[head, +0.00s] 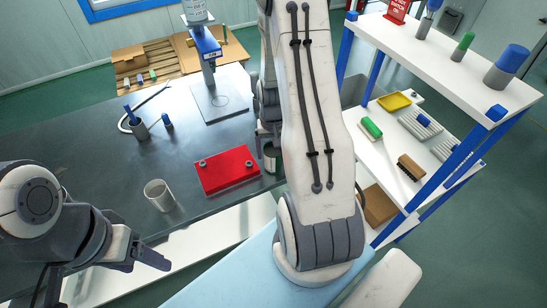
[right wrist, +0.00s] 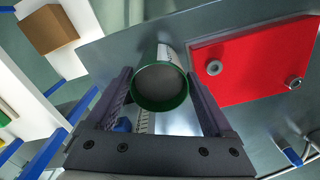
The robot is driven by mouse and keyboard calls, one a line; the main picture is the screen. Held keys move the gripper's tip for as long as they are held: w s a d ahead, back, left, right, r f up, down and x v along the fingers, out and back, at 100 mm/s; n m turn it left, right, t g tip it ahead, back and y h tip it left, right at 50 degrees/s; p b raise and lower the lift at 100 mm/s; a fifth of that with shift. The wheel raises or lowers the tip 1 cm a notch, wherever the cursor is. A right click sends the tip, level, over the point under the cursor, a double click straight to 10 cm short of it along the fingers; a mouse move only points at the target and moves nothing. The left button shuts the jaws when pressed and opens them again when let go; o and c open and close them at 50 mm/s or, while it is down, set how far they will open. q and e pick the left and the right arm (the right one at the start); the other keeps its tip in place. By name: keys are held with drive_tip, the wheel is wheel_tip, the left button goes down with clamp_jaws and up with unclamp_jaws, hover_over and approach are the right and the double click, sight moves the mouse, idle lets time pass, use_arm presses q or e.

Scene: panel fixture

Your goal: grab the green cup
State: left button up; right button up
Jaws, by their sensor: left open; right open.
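The green cup (right wrist: 178,103) stands at the table edge in the right wrist view, its round green rim and grey inside facing the camera. In the head view only a sliver of the cup (head: 270,160) shows, mostly hidden by my right arm. My right gripper (right wrist: 160,76) is open, with one finger on each side of the cup. Whether the fingers touch it I cannot tell. In the head view this gripper (head: 268,143) is partly covered by my arm. My left gripper (head: 110,270) is open and empty at the lower left, away from the cup.
A red panel (head: 228,170) with two grey rings lies close beside the cup. A whitish cup (head: 160,195) stands to its left on the dark table (head: 95,165). A white shelf (head: 440,60) with brushes and a yellow tray (head: 394,101) stands on the right.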

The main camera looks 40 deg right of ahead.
drive_tip(key=shift+f, duration=1.55)
drive_tip(key=shift+c, duration=0.3)
drive_tip(key=c, duration=1.2)
drive_tip(key=shift+c, duration=0.2)
drive_tip(key=shift+r, duration=0.15)
